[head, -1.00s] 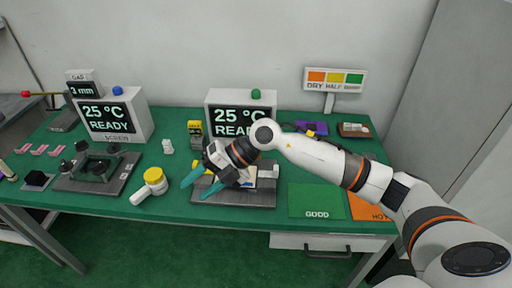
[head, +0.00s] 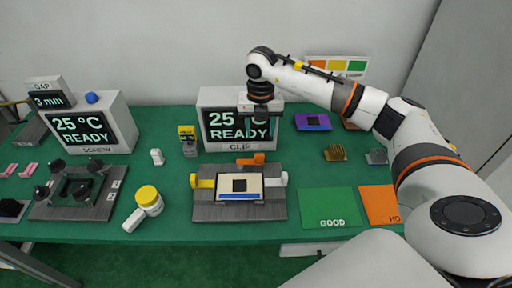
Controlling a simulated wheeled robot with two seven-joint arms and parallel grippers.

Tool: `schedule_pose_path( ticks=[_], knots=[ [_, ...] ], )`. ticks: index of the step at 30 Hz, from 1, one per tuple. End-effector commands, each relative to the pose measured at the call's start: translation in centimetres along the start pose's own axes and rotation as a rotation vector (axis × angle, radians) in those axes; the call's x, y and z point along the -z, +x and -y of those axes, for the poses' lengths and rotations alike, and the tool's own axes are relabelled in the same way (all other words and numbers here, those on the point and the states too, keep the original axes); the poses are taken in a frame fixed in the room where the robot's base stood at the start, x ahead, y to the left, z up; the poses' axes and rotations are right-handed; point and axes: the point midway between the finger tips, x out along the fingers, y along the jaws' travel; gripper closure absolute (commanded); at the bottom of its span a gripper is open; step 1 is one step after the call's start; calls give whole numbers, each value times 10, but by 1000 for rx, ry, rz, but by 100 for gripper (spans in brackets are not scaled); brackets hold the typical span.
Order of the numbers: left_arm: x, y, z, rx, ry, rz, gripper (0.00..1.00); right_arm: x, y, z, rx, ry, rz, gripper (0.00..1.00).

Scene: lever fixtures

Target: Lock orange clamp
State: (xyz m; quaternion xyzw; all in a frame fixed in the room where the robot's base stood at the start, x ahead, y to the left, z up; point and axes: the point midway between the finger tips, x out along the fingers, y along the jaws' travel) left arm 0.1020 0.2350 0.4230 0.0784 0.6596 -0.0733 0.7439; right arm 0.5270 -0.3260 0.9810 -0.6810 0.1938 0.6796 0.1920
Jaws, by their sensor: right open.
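The orange clamp (head: 252,160) is a small lever at the back edge of the grey fixture plate (head: 240,212), in front of the CLIP display. Its handle lies roughly sideways, with a raised end at the right. On the plate lies a cream board with a dark square chip (head: 239,185) and a blue front edge. A yellow clamp (head: 203,182) is at its left and a white clamp (head: 278,180) at its right. My right gripper (head: 260,133) points down above and behind the orange clamp, open and empty, apart from it. My left gripper is out of view.
The CLIP display box (head: 215,97) stands close behind my right gripper. A yellow-topped white tool (head: 146,199) lies left of the fixture. The green GOOD mat (head: 328,207) and orange mat (head: 379,204) are at the right. A second fixture (head: 72,209) is at the left.

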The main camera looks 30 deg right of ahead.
Motion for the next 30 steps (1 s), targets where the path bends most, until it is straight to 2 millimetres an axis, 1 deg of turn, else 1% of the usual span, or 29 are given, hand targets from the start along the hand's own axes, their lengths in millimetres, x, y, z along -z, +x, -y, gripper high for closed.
schedule_pose_path(
  ticks=[1, 3, 6, 8, 10, 12, 15, 17, 19, 28, 30],
  knots=[
    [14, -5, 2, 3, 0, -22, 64, -1, 9, 0, -2, 0, 5, 51],
    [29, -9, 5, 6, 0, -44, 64, -2, 23, 0, -2, -1, 6, 51],
    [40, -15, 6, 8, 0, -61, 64, -2, 44, 0, -2, -1, 6, 51],
    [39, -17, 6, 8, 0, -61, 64, -2, 56, 0, -2, -1, 5, 51],
    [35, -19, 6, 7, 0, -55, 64, -2, 68, 1, 0, -2, 5, 51],
    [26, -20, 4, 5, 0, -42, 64, -2, 80, 0, -1, -2, 4, 51],
    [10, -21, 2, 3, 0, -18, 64, -1, 91, 1, 1, -1, 3, 51],
    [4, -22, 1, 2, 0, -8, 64, -1, 96, 1, 2, -2, 3, 51],
    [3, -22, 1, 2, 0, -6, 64, -1, 100, 1, 2, -3, 3, 51],
    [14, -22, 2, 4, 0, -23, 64, -1, 102, 1, 2, -3, 1, 51],
    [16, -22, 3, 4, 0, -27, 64, -1, 102, 1, 2, -3, 1, 62]
  ],
)
